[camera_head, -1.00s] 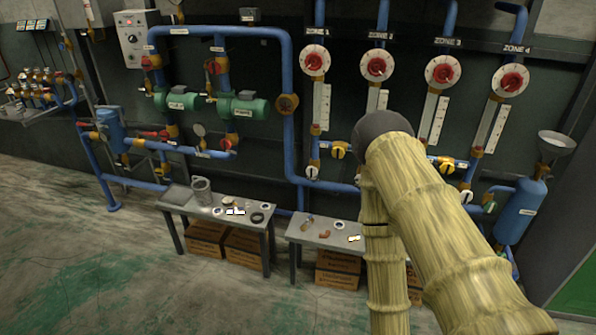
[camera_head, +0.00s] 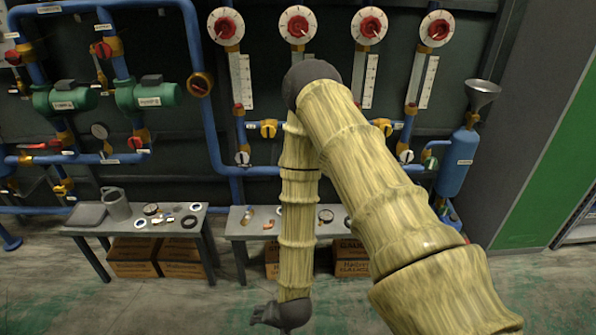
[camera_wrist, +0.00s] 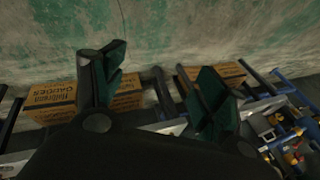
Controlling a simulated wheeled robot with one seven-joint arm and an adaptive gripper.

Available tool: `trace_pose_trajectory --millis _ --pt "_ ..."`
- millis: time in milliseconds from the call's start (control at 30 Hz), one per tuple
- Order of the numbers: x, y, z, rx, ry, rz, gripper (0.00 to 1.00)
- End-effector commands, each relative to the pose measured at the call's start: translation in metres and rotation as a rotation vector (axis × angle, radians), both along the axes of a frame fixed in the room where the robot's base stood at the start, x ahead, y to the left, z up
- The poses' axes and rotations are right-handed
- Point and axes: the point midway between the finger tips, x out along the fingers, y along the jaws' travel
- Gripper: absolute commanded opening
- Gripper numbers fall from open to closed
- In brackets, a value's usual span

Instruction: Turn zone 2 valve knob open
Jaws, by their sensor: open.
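The zone 2 valve knob (camera_head: 298,27) is a red knob in a round white dial, second from the left in the top row of four-way zone dials on the wall. Its label is cut off at the top of the head view. My gripper (camera_head: 262,316) hangs low at the bottom of the head view, far below the knob and apart from it. In the wrist view my gripper (camera_wrist: 160,88) has its dark green fingers spread wide with nothing between them. The knob is not in the wrist view.
Similar red knobs sit to the left (camera_head: 226,27) and right (camera_head: 369,27). Below are blue pipes and yellow valves (camera_head: 268,129). Two low grey tables (camera_head: 85,229) carry small parts, with cardboard boxes (camera_head: 133,256) under them. A blue tank (camera_head: 455,165) stands at right.

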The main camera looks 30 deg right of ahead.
Motion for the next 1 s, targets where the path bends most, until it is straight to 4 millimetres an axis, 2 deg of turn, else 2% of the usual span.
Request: trace_pose_trajectory --millis 33,133,267,400,467,700,867,1000 --pt "0.024 -0.002 -0.015 0.038 -0.043 -0.077 0.72" --pt "0.07 -0.007 -0.017 0.123 -0.125 -0.23 0.72" --pt "0.126 -0.018 -0.014 0.247 -0.232 -0.426 0.72" --pt "0.184 -0.038 -0.004 0.393 -0.345 -0.628 0.72" --pt "0.207 -0.049 0.002 0.462 -0.394 -0.712 0.72" --pt "0.288 -0.107 0.036 0.763 -0.59 -1.028 0.72" --pt "0.327 -0.158 0.064 0.988 -0.72 -1.217 0.72" --pt "0.352 -0.21 0.091 1.205 -0.834 -1.364 0.72"
